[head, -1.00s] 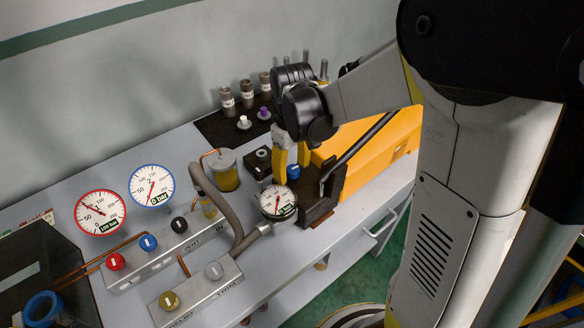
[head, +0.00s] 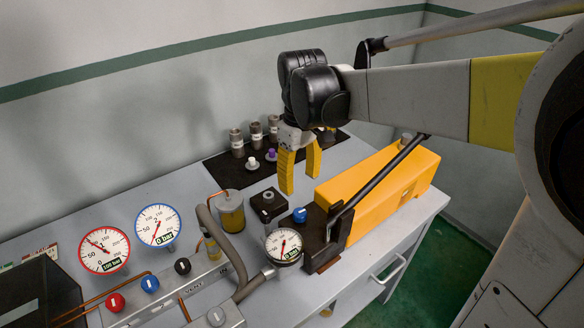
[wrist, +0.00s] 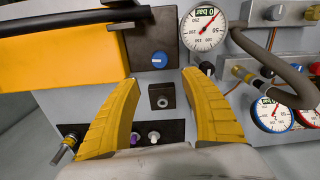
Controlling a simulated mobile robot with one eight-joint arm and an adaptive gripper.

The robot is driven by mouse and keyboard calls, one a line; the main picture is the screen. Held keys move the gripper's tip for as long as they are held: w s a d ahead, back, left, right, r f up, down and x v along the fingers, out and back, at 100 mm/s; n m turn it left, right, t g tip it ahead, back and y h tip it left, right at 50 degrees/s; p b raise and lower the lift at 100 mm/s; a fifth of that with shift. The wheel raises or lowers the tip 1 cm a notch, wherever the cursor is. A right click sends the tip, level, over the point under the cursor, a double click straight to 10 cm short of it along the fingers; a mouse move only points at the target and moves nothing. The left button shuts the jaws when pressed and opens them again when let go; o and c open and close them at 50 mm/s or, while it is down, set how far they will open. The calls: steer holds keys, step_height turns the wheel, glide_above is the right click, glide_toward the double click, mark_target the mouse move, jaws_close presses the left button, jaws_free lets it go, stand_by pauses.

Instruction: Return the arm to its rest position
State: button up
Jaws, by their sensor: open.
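My gripper (head: 299,173) has two yellow fingers pointing down. It is open and empty, held above the bench near the small black block with a round socket (head: 268,203). In the wrist view, the two fingers (wrist: 162,112) stand apart with the black block (wrist: 161,96) seen between them. My arm reaches in from the right of the head view.
A yellow pump with a black lever (head: 375,185) stands right of the gripper. Gauges (head: 284,245), coloured knobs, a grey hose and an oil jar (head: 230,215) crowd the left and front. Metal fittings (head: 255,133) stand on a black mat behind.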

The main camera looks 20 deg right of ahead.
steer(key=shift+s+r, duration=0.1)
steer(key=shift+r, duration=0.05)
stand_by(0.3)
steer(key=s+m+t, duration=0.4)
steer(key=s+t, duration=0.3)
steer(key=s, duration=0.5)
steer(key=shift+s+m, duration=0.4)
steer(key=shift+d, duration=0.1)
stand_by(0.8)
